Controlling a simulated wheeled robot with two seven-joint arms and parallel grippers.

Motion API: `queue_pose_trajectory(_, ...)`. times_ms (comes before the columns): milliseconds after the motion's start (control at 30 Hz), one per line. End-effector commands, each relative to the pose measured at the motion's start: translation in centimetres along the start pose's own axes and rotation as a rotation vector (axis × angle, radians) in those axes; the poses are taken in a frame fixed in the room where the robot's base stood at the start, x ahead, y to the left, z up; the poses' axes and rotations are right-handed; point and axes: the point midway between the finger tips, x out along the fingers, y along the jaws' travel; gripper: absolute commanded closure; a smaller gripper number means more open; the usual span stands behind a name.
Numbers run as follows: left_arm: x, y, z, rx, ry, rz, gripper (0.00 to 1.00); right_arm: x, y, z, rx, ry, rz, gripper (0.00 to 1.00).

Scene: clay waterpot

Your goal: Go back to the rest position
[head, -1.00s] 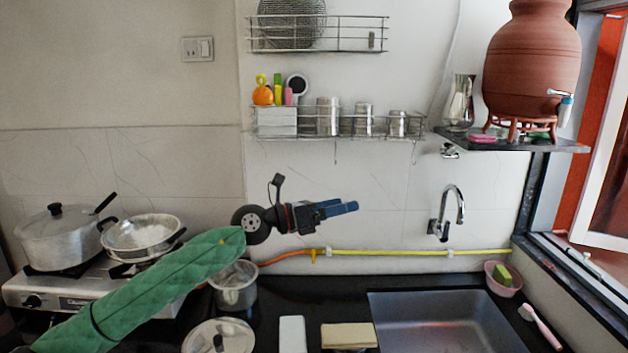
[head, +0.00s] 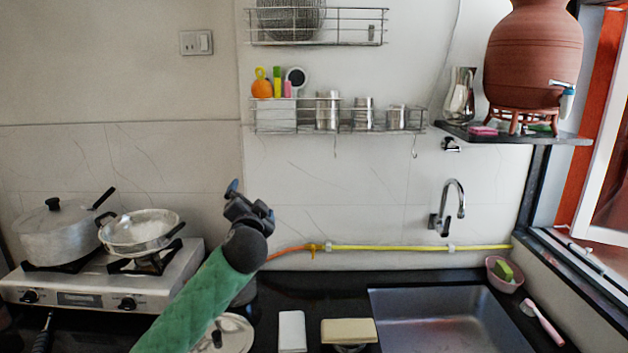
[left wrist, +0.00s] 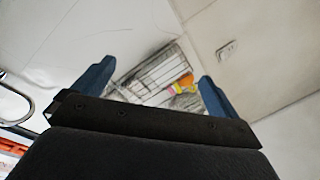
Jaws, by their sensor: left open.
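My left gripper (head: 252,199) is raised above the counter in front of the tiled wall, left of the sink. Its blue fingers are apart with nothing between them, and they also show apart in the left wrist view (left wrist: 155,80). The green-sleeved left arm comes up from the bottom of the head view and hides part of a metal pot on the counter. The clay waterpot (head: 533,55) stands on a small stand on the shelf (head: 515,134) at the upper right, well apart from the gripper. My right gripper is not in view.
A gas stove (head: 85,290) with a lidded pot (head: 62,235) and a pan (head: 140,230) stands at the left. A wire rack (head: 340,118) with steel cups hangs on the wall. The sink (head: 445,320) and tap (head: 447,208) are at the right.

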Motion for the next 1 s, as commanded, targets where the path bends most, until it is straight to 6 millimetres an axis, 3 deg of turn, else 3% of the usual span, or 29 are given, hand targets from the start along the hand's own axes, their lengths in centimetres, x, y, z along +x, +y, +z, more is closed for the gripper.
queue_pose_trajectory(33,-0.8,2.1,2.5,-0.041,-0.069,0.054,0.02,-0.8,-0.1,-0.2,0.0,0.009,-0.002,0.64)
queue_pose_trajectory(100,-1.9,4.5,5.4,-0.091,-0.157,0.123,0.02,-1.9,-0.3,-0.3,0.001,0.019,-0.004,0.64)
queue_pose_trajectory(400,-8.4,14.4,15.9,-0.241,-0.451,0.387,0.02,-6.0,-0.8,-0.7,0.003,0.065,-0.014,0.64)
queue_pose_trajectory(700,-15.9,22.4,23.8,-0.36,-0.629,0.575,0.02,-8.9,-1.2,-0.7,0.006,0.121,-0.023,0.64)
queue_pose_trajectory(1000,-24.0,28.9,31.2,-0.455,-0.784,0.679,0.02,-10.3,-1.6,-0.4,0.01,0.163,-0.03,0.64)
